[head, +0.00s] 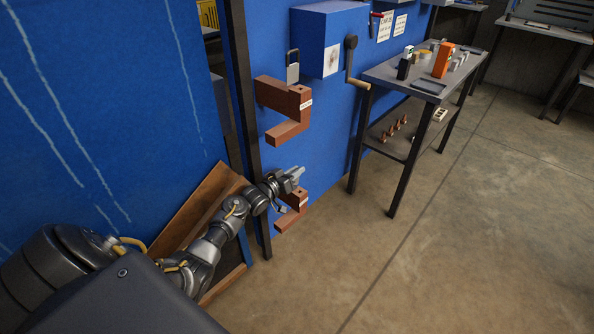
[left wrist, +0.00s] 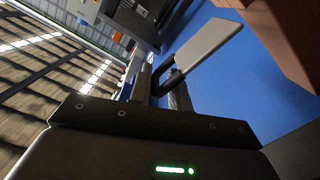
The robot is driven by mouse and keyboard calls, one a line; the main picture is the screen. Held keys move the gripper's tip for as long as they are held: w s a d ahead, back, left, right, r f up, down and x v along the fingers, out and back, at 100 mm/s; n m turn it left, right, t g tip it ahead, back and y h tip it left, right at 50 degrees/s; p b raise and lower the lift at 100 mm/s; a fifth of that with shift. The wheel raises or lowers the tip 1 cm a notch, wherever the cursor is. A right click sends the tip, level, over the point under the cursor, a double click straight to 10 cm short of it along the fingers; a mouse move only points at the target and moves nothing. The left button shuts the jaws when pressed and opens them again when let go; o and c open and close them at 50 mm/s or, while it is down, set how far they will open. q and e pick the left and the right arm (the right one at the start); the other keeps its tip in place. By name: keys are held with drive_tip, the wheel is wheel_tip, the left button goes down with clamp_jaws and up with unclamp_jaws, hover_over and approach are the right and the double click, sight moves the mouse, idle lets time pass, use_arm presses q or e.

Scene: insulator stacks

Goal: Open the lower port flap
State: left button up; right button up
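The lower port shows as a red-brown bracket (head: 291,214) low on the blue wall, with a small white label. My left gripper (head: 289,176) is just above it, at a light grey flap. In the left wrist view the flap is a pale flat plate (left wrist: 206,50) with a dark bent handle, tilted away from the blue wall. The handle's end reaches between the fingers of my left gripper (left wrist: 160,84). Whether they are closed on it I cannot tell. The red-brown bracket (left wrist: 285,38) fills the upper right corner there. My right gripper is not in view.
A matching upper bracket (head: 284,106) with its own grey flap (head: 292,68) is higher on the wall. A dark upright post (head: 243,110) and a wooden crate (head: 190,205) are close to my left arm. A table (head: 385,75) stands right; the floor is clear.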

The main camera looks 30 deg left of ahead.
use_arm(q)
drive_tip(key=shift+o, duration=1)
drive_tip(key=shift+a, duration=0.1)
drive_tip(key=shift+w+r, duration=0.1)
drive_tip(key=shift+r, duration=0.25)
wheel_tip(320, 180, up, 2)
drive_tip(key=shift+r+p, duration=0.2)
drive_tip(key=shift+p, duration=0.3)
drive_tip(key=s+d+r+p, duration=0.3)
drive_tip(key=s+d+r, duration=0.4)
drive_tip(key=s+r, duration=0.3)
drive_tip(key=shift+s+d, duration=0.4)
drive_tip(key=shift+s, duration=0.55)
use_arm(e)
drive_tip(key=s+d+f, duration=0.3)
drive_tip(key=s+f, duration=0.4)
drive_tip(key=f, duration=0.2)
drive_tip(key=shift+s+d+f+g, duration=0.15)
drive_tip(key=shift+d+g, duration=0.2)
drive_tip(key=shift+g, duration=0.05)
